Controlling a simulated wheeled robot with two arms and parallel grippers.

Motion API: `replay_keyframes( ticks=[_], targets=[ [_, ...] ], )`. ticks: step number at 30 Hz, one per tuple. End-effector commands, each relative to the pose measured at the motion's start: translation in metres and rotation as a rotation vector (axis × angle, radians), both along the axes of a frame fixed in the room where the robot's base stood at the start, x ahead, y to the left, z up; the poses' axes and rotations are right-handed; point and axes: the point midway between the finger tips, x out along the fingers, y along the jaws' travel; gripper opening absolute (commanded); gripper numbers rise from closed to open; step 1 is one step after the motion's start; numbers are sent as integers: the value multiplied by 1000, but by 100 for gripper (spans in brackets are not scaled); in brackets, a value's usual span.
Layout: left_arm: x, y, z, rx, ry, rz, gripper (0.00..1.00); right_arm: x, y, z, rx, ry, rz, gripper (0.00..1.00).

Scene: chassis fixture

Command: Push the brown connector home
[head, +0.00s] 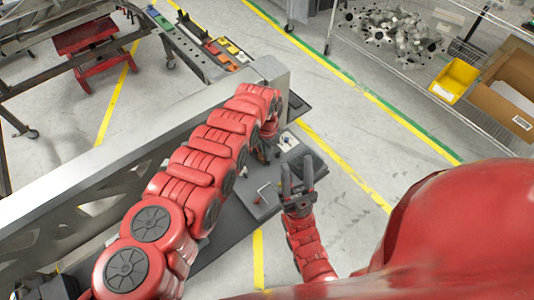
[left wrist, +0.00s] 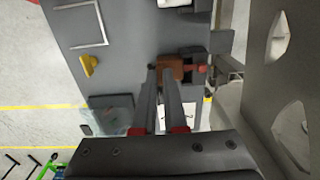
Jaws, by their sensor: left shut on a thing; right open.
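The brown connector (left wrist: 173,66) sits at the fingertips of my left gripper (left wrist: 171,78) in the left wrist view. The gripper is shut on it, over a grey panel (left wrist: 125,50). A red piece (left wrist: 199,69) is at the connector's right side; I cannot tell whether it is seated. In the head view my left gripper (head: 264,150) is partly hidden by its own red arm, and I cannot make out the connector there. My right gripper (head: 297,172) is open and empty, fingers up, to the right of the panel's small parts.
A yellow handle (left wrist: 90,66) and a thin metal loop (left wrist: 85,24) are on the panel. A long grey beam (head: 130,150) runs beside my left arm. A wire rack holds a yellow bin (head: 455,80) and a cardboard box (head: 507,90).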

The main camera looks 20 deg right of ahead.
Motion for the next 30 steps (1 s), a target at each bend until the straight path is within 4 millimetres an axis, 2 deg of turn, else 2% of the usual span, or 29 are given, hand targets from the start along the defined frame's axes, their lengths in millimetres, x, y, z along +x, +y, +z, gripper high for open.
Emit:
replay_keyframes(
  ticks=[20,21,26,27,30],
  targets=[
    [8,2,-1,-1,-3,1,0,0,0,-15,0,0,0,44],
    [8,2,-1,-1,-3,0,11,0,0,-15,0,0,0,44],
    [8,2,0,-2,-2,0,40,0,0,-14,0,0,0,44],
    [8,2,0,-1,-3,1,44,0,0,-14,0,0,0,44],
    [8,3,0,-1,-4,1,44,0,0,-14,0,0,0,44]
  ],
)
